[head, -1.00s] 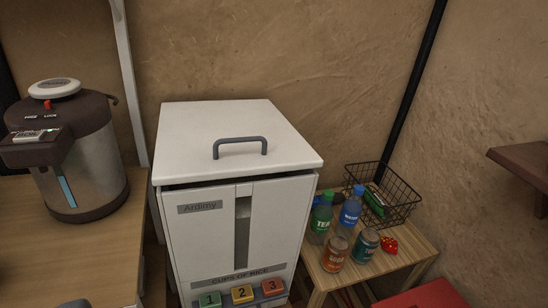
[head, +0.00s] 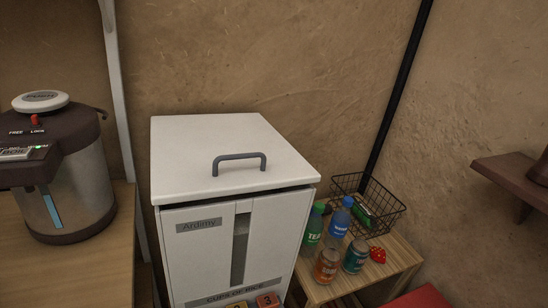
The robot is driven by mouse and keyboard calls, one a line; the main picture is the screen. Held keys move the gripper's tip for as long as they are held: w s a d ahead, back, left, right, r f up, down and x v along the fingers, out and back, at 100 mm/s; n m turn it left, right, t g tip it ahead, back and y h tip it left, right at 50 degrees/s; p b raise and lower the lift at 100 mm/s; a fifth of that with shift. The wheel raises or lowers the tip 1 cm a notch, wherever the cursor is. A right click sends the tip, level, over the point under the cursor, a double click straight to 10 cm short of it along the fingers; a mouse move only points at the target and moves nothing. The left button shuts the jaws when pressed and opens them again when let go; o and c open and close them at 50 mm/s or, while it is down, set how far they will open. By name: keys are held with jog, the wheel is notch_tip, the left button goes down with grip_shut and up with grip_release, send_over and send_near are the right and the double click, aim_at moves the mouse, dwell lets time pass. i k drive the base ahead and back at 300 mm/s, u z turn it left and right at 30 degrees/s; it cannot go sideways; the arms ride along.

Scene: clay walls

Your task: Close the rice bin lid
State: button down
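The white rice bin (head: 197,255) stands in the middle of the head view, with "Ardimy" and "CUPS OF RICE" on its front. Its flat white lid (head: 190,150) lies over the top, with a grey handle (head: 239,157) near the front. A thin dark gap shows under the lid's front edge; I cannot tell whether the lid is fully seated. Numbered buttons (head: 267,301) are partly cut off at the bottom. My gripper is not in view.
A steel hot-water pot (head: 75,190) stands on a wooden counter (head: 90,265) at left. At right, a small wooden table (head: 385,277) holds bottles (head: 338,222), cans (head: 327,265) and a wire basket (head: 385,215). Clay wall lies behind; a dark shelf (head: 515,175) juts out at right.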

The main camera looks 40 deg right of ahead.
aim_at(194, 158)
jog(key=i, duration=0.9)
